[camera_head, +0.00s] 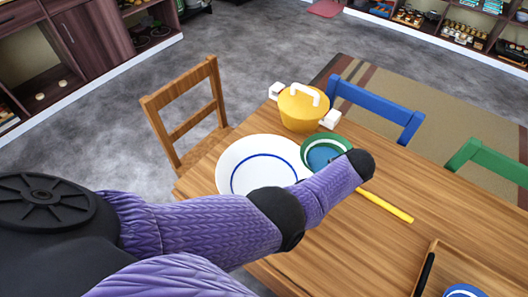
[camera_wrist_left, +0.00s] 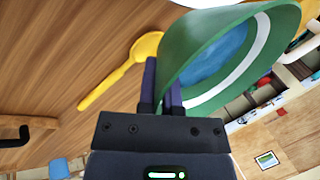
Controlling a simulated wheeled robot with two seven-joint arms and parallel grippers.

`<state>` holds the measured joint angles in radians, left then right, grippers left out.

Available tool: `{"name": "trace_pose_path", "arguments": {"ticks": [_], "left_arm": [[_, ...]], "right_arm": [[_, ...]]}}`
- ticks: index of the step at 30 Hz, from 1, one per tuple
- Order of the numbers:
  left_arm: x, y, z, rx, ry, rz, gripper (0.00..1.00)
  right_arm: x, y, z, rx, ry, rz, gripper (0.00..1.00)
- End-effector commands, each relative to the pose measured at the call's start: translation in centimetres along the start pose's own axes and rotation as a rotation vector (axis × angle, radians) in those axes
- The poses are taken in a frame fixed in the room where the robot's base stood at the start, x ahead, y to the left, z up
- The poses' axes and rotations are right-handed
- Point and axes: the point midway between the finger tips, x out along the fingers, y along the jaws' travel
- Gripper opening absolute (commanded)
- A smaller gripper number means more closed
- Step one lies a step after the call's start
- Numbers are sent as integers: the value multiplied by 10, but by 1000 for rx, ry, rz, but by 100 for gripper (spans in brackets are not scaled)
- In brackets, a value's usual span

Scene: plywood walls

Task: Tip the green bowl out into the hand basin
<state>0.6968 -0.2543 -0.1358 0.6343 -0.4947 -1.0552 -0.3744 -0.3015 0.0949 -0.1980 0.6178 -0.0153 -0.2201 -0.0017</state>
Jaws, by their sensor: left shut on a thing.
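The green bowl (camera_head: 313,142) has a white band and a blue inside; I cannot tell whether the blue is contents or the bowl's own surface. In the left wrist view the bowl (camera_wrist_left: 192,62) appears large. My left gripper (camera_wrist_left: 163,85) is shut on its rim, one finger on each side of the wall. In the head view the fingers are hidden behind my purple arm. A wide white dish with a blue ring, likely the hand basin (camera_head: 232,155), stands on the table immediately left of the bowl. My right gripper is not in view.
A yellow pot (camera_head: 300,108) with white handles stands behind the basin and bowl. A yellow spoon (camera_wrist_left: 130,65) lies on the wooden table (camera_head: 350,250). A wooden tray (camera_head: 425,265) is at the lower right. Wooden, blue and green chairs surround the table.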

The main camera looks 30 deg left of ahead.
Motion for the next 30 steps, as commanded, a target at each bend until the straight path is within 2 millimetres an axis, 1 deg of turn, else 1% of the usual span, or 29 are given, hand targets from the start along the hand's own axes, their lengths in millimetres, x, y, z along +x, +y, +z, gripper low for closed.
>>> {"name": "trace_pose_path", "arguments": {"ticks": [1,3,5,10,14,30], "left_arm": [[-8,-5,2,-10,18,5,0],[-11,-6,4,-25,50,10,0],[-13,-8,6,-40,77,14,0],[-9,-8,15,-75,151,29,0],[-6,-7,16,-84,171,35,0],[-6,-8,24,-114,234,46,0]], "right_arm": [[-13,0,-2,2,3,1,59],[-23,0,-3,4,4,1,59],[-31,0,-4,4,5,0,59],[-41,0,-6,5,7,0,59],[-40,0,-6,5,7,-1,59],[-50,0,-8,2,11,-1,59]]}}
